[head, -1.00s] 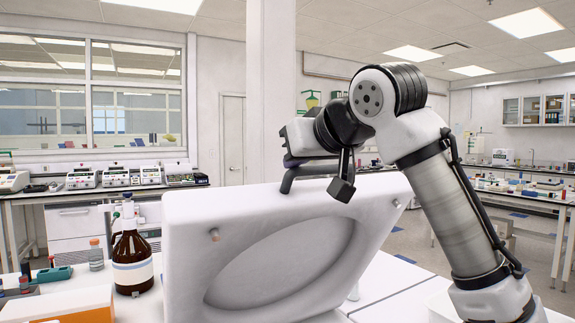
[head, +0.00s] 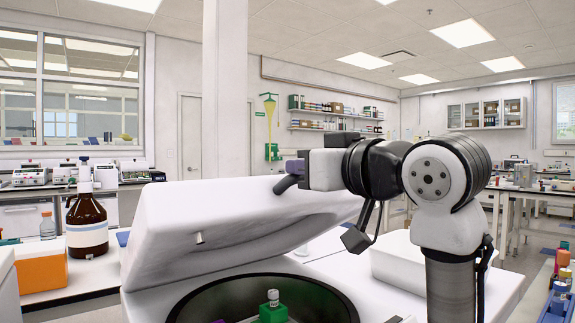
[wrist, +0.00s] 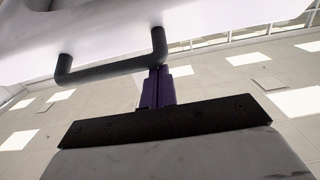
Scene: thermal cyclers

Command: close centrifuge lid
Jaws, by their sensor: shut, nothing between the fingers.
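The white centrifuge lid (head: 215,232) is tilted, partly lowered over the centrifuge (head: 150,306), with an open gap at the front. The dark round bowl (head: 190,305) below is uncovered and holds a rotor with a green piece (head: 272,314). A dark bar handle (head: 286,185) is on the lid's upper edge; it also shows in the wrist view (wrist: 108,69). My gripper (wrist: 156,72) is shut with nothing in it. Its purple fingers point at the handle, their tips at or very near the bar's right end; contact is unclear. They are partly seen in the head view (head: 293,168).
A brown bottle (head: 87,222) and an orange box (head: 41,268) stand left of the centrifuge. A white tray (head: 400,262) lies on the bench behind my arm. Racks (head: 557,303) sit at the lower right edge.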

